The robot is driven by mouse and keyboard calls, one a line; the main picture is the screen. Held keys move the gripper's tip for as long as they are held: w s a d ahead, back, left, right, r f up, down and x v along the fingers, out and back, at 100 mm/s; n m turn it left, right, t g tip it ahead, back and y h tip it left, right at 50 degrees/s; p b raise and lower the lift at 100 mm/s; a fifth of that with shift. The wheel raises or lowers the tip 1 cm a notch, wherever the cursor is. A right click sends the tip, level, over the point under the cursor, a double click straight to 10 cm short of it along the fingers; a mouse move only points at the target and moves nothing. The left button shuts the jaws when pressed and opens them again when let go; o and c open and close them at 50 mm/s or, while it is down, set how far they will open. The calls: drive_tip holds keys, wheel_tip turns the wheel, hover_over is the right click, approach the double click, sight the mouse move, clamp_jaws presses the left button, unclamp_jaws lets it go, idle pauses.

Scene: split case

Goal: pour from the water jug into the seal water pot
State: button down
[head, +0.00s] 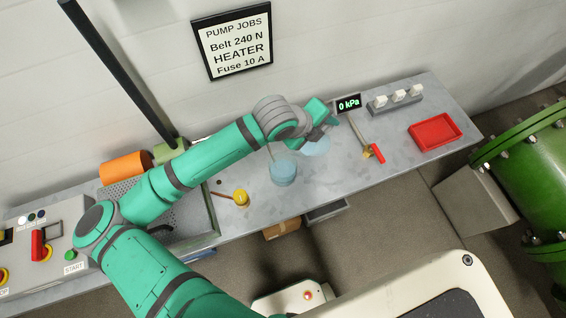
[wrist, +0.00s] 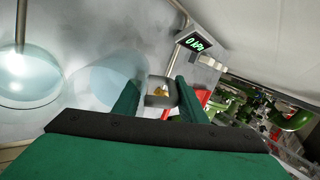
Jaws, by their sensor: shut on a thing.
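The water jug (head: 315,147) is a pale blue, see-through vessel just below my gripper (head: 329,121). In the wrist view my gripper (wrist: 160,98) is shut on a grey loop that looks like the jug's handle, and the jug's pale body (wrist: 118,78) is to its left. I cannot tell the jug's exact tilt or water level. The seal water pot (head: 284,173) looks like the clear bluish round vessel on the bench, left of and nearer than the jug. A thin rod rises at it. It also shows at the left of the wrist view (wrist: 22,80).
The grey bench (head: 345,185) carries a yellow-topped item (head: 240,197), a red-and-yellow tool (head: 375,153), a red tray (head: 435,132), a 0 kPa display (head: 348,104) and a switch block (head: 396,100). An orange cylinder (head: 124,168) lies left. Green pipework (head: 535,165) stands right.

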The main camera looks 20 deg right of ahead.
drive_tip(key=shift+a+r+h, duration=0.2)
drive_tip(key=shift+r+h, duration=0.2)
drive_tip(key=shift+r, duration=0.5)
idle(0.6)
drive_tip(key=shift+s+a+r+t+h, duration=0.15)
drive_tip(key=shift+a+t+h, duration=0.15)
drive_tip(key=shift+h, duration=0.6)
idle(1.2)
drive_tip(key=shift+a+r+h, duration=0.1)
drive_tip(key=shift+r+h, duration=0.15)
drive_tip(key=shift+h, duration=0.05)
idle(0.6)
drive_tip(key=shift+d+f+y, duration=0.3)
drive_tip(key=shift+y, duration=0.3)
drive_tip(key=shift+f+y, duration=0.1)
drive_tip(key=shift+y, duration=0.4)
drive_tip(key=shift+d, duration=0.15)
